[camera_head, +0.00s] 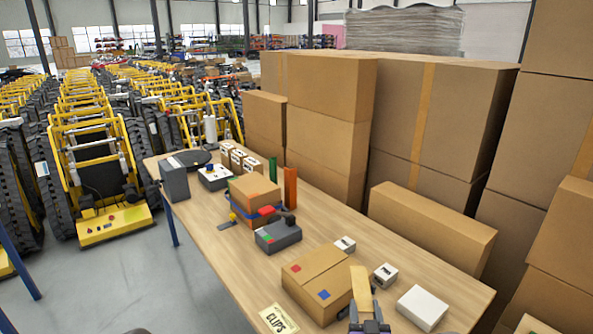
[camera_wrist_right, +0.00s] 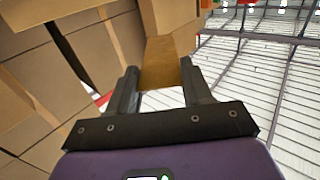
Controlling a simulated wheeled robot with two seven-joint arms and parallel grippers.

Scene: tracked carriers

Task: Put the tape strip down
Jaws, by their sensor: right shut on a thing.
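The tape strip (camera_head: 361,288) is a flat tan piece in the head view, upright at the front right of the table. My right gripper (camera_head: 369,316) is shut on its lower end. In the right wrist view the strip (camera_wrist_right: 160,65) shows golden brown between the two fingers of my right gripper (camera_wrist_right: 158,78). In the head view the strip overlaps the right side of a closed carton (camera_head: 308,269) with red and blue squares. I cannot tell whether they touch. My left gripper is not in view.
A white box (camera_head: 422,307) and a small white box (camera_head: 386,275) stand right of the strip. A CLIPS card (camera_head: 278,319) lies at the front edge. A grey device (camera_head: 278,237) and a strapped carton (camera_head: 254,195) stand farther back. Tall carton stacks (camera_head: 440,115) line the far side.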

